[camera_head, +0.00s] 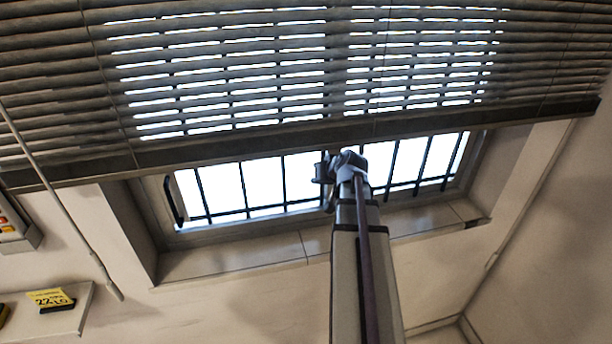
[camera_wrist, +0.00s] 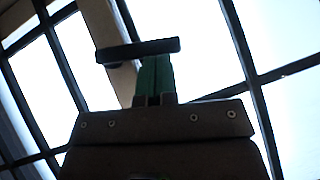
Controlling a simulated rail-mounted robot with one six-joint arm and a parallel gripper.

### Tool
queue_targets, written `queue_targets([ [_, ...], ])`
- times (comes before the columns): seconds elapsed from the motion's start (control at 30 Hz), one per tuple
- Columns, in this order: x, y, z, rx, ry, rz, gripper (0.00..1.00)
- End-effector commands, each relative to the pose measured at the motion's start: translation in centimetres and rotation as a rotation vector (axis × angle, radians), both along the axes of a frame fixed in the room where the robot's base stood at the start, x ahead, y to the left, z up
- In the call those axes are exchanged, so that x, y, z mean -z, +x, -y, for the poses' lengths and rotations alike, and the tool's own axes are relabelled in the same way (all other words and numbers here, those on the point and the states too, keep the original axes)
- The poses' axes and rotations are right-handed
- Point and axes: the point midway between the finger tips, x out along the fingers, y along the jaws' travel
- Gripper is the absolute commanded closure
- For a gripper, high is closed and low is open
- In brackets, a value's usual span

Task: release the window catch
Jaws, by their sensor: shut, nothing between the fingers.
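My gripper (camera_head: 327,160) is up against the middle of the barred window (camera_head: 260,185), just under the lower edge of the blind. In the wrist view its green fingers (camera_wrist: 156,78) are together with nothing between them. A short dark bar (camera_wrist: 138,49) lies across the finger ends, in front of a pale upright strip; it looks like the window catch, but I cannot tell whether the fingers touch it. In the head view my arm and wrist hide that spot. A dark curved handle (camera_head: 175,200) shows at the window's left side.
A slatted blind (camera_head: 250,75) hangs over the upper window. Its pale wand (camera_head: 62,205) hangs at the left. Dark bars cross the panes. A ledge (camera_head: 235,258) runs below the window. A shelf (camera_head: 70,318) with a yellow label (camera_head: 50,297) is at lower left.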

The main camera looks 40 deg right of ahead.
Motion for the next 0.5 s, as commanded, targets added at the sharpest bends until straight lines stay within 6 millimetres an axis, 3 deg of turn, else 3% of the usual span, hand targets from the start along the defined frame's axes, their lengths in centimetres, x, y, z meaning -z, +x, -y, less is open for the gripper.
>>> queue_targets([
  [0.5,-1.7,0.1,-0.1,-0.002,0.004,0.001,1.0],
])
